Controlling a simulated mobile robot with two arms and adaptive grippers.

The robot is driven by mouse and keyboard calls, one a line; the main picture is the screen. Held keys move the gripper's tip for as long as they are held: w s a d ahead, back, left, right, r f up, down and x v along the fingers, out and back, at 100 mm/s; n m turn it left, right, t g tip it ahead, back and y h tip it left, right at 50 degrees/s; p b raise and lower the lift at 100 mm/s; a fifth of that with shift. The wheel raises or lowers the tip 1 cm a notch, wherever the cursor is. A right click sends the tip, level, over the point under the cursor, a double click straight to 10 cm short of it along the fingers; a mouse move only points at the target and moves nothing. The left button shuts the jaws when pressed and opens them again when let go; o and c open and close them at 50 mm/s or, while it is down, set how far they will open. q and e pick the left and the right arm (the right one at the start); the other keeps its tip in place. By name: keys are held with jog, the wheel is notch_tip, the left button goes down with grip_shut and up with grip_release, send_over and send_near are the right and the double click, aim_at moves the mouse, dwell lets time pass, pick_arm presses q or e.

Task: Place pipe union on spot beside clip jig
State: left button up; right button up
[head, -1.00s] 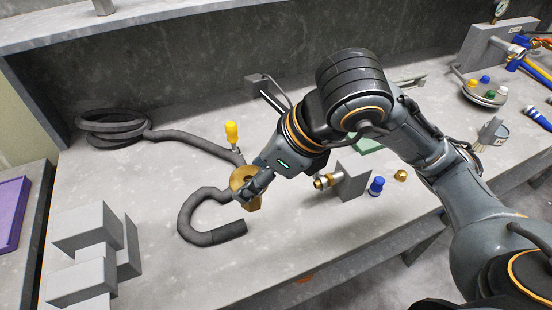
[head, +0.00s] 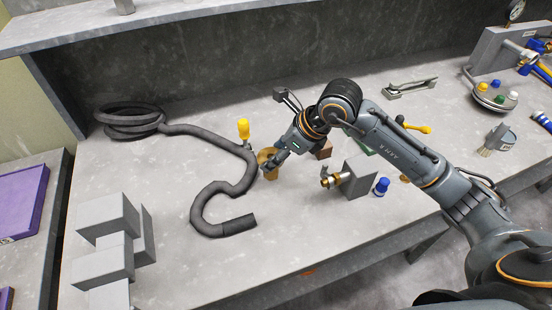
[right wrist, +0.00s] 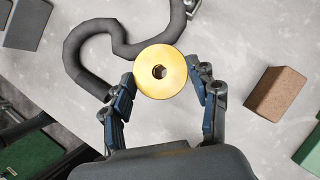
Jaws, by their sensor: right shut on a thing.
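My right gripper (head: 274,168) is shut on a gold-brass round piece with a central hole, which I take as the pipe union (head: 266,156). In the right wrist view the union (right wrist: 160,71) sits between the two fingertips of the gripper (right wrist: 164,88), its round face towards the camera. It is over the bench, right of the black hose; I cannot tell its height. I cannot tell for sure which fixture is the clip jig; a grey device with a rod (head: 287,97) stands behind the gripper. The marked spot is not clearly visible. My left gripper is out of view.
A black hose (head: 213,197) curls on the bench beside a yellow-handled tool (head: 243,129). A brown block (head: 324,151), a grey block with a brass fitting (head: 358,176) and a blue cap (head: 381,187) stand right of the gripper. Grey blocks (head: 103,265) stand front left. The front middle is clear.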

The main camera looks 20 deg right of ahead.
notch_tip(320, 180, down, 2)
jog(key=shift+f+p, duration=0.15)
jog(key=shift+p, duration=0.35)
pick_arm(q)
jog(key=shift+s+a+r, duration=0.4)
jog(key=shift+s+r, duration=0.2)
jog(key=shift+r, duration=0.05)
pick_arm(e)
jog(key=shift+f, duration=0.25)
jog(key=shift+f+b, duration=0.2)
jog(key=shift+b, duration=0.1)
jog(key=o, duration=1.3)
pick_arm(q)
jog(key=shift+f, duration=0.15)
pick_arm(e)
jog(key=shift+o, duration=0.2)
jog(key=shift+r, duration=0.15)
